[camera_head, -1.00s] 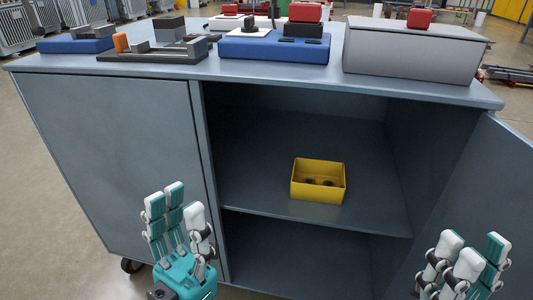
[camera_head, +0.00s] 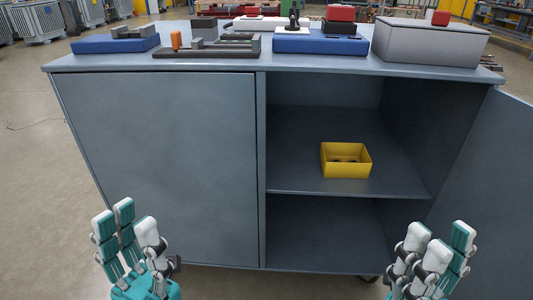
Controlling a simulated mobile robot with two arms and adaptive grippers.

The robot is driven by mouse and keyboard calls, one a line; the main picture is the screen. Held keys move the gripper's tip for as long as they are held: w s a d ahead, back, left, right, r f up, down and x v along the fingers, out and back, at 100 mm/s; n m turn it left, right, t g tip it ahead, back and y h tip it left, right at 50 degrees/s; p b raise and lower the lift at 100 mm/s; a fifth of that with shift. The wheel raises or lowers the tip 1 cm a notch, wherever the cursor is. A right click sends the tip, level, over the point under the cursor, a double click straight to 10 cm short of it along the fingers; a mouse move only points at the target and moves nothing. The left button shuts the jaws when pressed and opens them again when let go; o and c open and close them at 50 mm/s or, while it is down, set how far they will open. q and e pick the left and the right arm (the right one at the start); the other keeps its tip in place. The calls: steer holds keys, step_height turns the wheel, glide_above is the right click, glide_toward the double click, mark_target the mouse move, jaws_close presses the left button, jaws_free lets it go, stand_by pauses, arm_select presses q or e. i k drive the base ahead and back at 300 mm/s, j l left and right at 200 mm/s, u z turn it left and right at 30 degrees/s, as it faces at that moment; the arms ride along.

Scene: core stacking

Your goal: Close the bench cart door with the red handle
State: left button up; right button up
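The blue-grey bench cart (camera_head: 180,66) stands in front of me. Its left door (camera_head: 165,160) is shut. Its right door (camera_head: 490,180) stands open, swung out to the right and cut off by the picture's edge. No red handle shows; the open door's outer face is hidden. My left gripper (camera_head: 128,235) is open and empty, low in front of the left door. My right gripper (camera_head: 435,250) is open and empty, low in front of the open compartment and the open door. It appears apart from the door.
A yellow bin (camera_head: 346,160) with dark items sits on the cart's inner shelf (camera_head: 300,182). On top are a grey box (camera_head: 425,45), a blue fixture (camera_head: 315,45), a dark fixture (camera_head: 205,50) and a blue tray (camera_head: 115,44). Floor is clear at the left.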

mark_target(488, 188)
steer(key=k+l+z, duration=0.35)
steer(key=l, duration=0.2)
steer(key=k+l+z, duration=0.15)
steer(key=l, duration=0.15)
steer(key=l+z, duration=0.15)
steer(key=l, duration=0.15)
steer(key=k, duration=0.1)
